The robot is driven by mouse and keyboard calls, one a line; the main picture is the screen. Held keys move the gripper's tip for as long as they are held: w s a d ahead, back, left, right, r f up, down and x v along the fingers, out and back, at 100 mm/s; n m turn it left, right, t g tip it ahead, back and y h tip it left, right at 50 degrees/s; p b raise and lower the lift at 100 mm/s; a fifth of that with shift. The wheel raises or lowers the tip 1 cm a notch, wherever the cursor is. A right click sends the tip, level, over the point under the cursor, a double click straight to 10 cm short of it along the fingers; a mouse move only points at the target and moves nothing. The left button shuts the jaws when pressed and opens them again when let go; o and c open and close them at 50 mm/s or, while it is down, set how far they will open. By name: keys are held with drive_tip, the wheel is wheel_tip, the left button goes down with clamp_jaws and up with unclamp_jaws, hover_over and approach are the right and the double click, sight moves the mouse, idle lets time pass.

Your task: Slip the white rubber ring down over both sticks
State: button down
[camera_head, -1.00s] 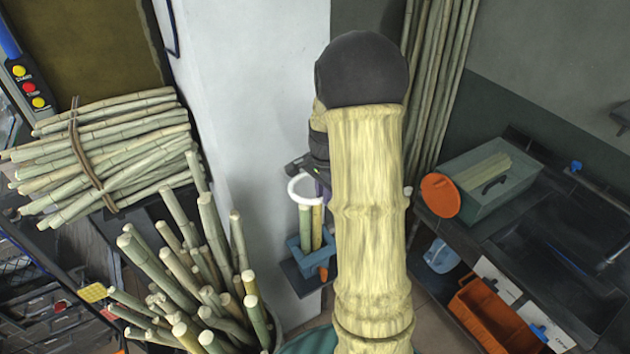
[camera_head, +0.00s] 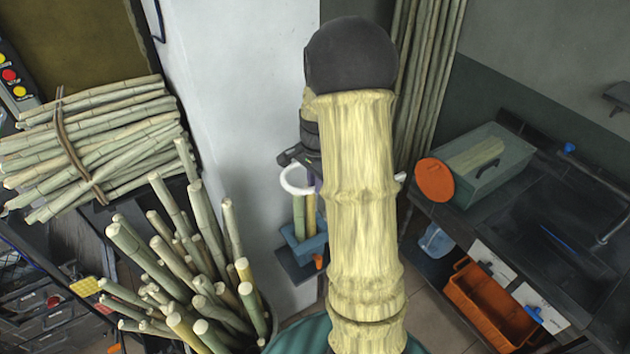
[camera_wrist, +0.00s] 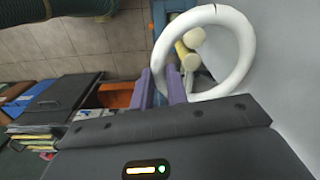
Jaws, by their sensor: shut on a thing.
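The white rubber ring (camera_head: 284,184) is held at its edge by my gripper (camera_wrist: 160,84), whose purple fingers are shut on it in the wrist view. My arm hides most of the gripper in the head view. Two upright sticks, one green (camera_head: 298,217) and one yellow (camera_head: 311,215), stand side by side in a blue holder (camera_head: 301,245). In the head view the ring is at the level of their tops or above; the exact gap is unclear. In the wrist view, the pale stick ends (camera_wrist: 193,38) show through the opening of the ring (camera_wrist: 247,50).
A white wall (camera_head: 222,90) stands close behind the ring. A bin of cut canes (camera_head: 190,270) is at the lower left, with a tied cane bundle (camera_head: 95,140) above it. A counter with a clear box (camera_head: 480,170) and an orange crate (camera_head: 490,305) are at the right.

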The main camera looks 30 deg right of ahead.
wheel_tip(320, 180, down, 8)
drive_tip(key=b, duration=0.5)
idle(0.9)
idle(0.6)
drive_tip(key=c, duration=0.9)
unclamp_jaws()
drive_tip(key=shift+r+p, duration=3.6)
drive_tip(key=shift+r, duration=0.95)
